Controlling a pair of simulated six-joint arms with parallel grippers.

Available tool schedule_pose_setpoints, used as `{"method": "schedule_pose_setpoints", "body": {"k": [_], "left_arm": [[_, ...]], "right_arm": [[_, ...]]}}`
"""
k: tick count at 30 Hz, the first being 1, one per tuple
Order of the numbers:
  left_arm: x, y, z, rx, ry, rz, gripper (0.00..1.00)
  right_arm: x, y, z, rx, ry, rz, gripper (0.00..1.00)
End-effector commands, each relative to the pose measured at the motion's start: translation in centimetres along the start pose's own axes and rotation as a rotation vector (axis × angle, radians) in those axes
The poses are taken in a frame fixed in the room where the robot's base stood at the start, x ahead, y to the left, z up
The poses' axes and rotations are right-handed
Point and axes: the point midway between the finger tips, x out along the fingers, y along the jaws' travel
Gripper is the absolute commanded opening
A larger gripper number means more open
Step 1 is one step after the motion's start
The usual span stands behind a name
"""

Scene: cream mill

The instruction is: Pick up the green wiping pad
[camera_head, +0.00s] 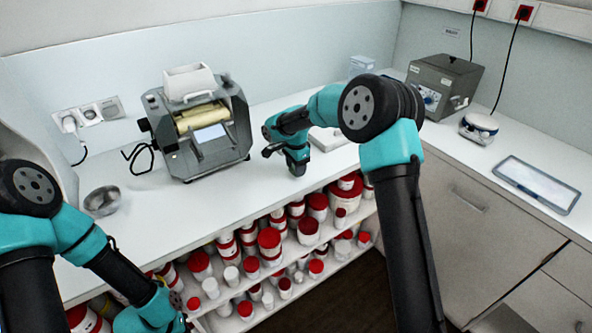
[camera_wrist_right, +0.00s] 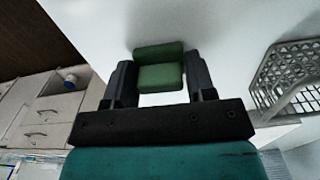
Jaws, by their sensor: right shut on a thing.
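The green wiping pad (camera_wrist_right: 160,76) shows in the right wrist view as a small green block between the two dark fingers. My right gripper (camera_wrist_right: 158,82) is shut on it, with a finger on each side. In the head view, my right gripper (camera_head: 297,167) points down over the white counter near its front edge, right of the mill (camera_head: 198,125). The pad is hard to make out there. My left arm is at the lower left of the head view, and its gripper jaws cannot be seen clearly.
A metal bowl (camera_head: 102,201) stands on the counter's left part. A white tray (camera_head: 330,138) lies behind my right gripper. A grey basket (camera_wrist_right: 287,75) shows in the right wrist view. Shelves of red-lidded jars (camera_head: 269,243) are below the counter edge. A grey device (camera_head: 441,84) stands at the right.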

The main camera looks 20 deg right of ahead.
Motion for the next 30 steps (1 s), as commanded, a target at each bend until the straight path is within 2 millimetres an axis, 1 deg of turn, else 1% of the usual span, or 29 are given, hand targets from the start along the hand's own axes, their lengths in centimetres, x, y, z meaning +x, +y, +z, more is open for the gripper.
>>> {"method": "schedule_pose_setpoints", "body": {"k": [1, 3, 4, 5, 14, 17, 25, 30], "left_arm": [[0.0, 0.0, 0.0, 0.000, 0.000, 0.000, 0.00], [0.0, 0.0, 0.0, 0.000, 0.000, 0.000, 0.00], [0.0, 0.0, 0.0, 0.000, 0.000, 0.000, 0.00], [0.0, 0.0, 0.0, 0.000, 0.000, 0.000, 0.00], [0.0, 0.0, 0.0, 0.000, 0.000, 0.000, 0.00], [0.0, 0.0, 0.0, 0.000, 0.000, 0.000, 0.00], [0.0, 0.0, 0.0, 0.000, 0.000, 0.000, 0.00], [0.0, 0.0, 0.0, 0.000, 0.000, 0.000, 0.00]], "right_arm": [[0.0, 0.0, 0.0, 0.000, 0.000, 0.000, 0.35], [0.0, 0.0, 0.0, 0.000, 0.000, 0.000, 0.28], [0.0, 0.0, 0.0, 0.000, 0.000, 0.000, 0.28], [0.0, 0.0, 0.0, 0.000, 0.000, 0.000, 0.24], [-0.3, 0.0, 0.0, 0.000, 0.000, -0.001, 0.24], [-1.0, 0.0, 0.0, 0.001, 0.000, -0.002, 0.24], [-3.8, -0.1, 0.0, 0.001, 0.000, -0.003, 0.24], [-3.8, 1.6, 1.0, -0.001, 0.000, 0.000, 0.24]]}}
